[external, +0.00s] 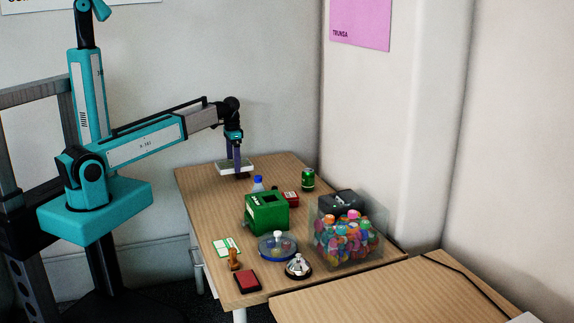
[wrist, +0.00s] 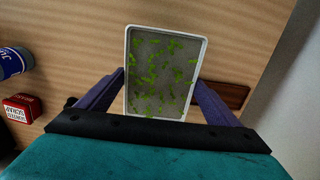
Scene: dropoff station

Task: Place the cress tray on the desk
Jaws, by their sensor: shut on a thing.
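The cress tray (wrist: 163,75) is a white-rimmed rectangular tray with a grey bed and scattered green sprouts. My gripper (wrist: 160,88) is shut on it, one purple finger at each long side. In the external view the tray (external: 222,168) shows at the far left end of the wooden desk (external: 215,222), under my gripper (external: 238,172). It looks level. I cannot tell whether its underside touches the desk or hangs just above it.
A brown flat object (wrist: 232,94) lies beside the tray. A clear bin of colourful items (external: 347,240) stands at the right.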

